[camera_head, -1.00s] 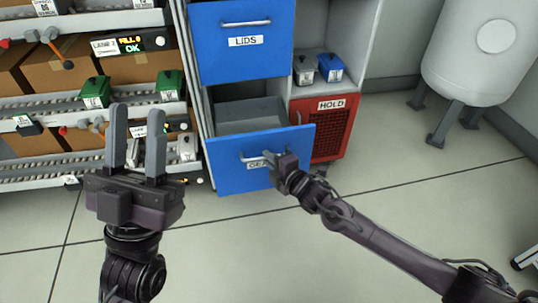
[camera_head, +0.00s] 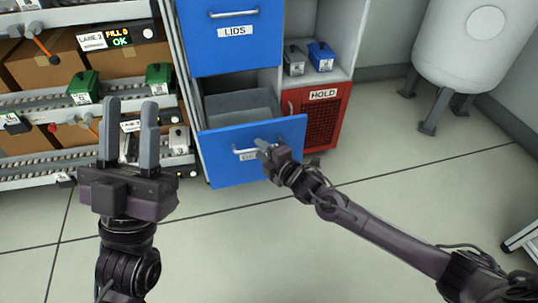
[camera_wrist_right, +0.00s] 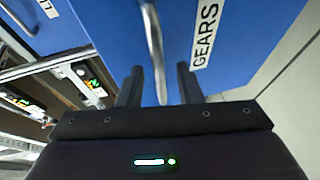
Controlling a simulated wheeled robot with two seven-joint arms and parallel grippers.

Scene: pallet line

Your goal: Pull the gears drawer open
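The gears drawer (camera_head: 225,160) is the blue lower drawer of the cabinet. It stands pulled out, and its grey, empty-looking inside shows behind the front. Its bar handle (camera_head: 243,152) is partly covered by my right gripper (camera_head: 264,149). In the right wrist view the handle (camera_wrist_right: 154,45) runs between the two fingers of my right gripper (camera_wrist_right: 161,75), with a gap on each side. The GEARS label (camera_wrist_right: 206,35) is just right of it. My left gripper (camera_head: 128,133) is open, empty and raised, in front of the shelves and left of the drawer.
The blue LIDS drawer (camera_head: 232,55) above is shut. A red HOLD cabinet (camera_head: 323,118) stands right of the open drawer, with two small bins on the shelf above. Roller shelves (camera_head: 30,105) with cartons and green bins are at left. The floor in front is clear.

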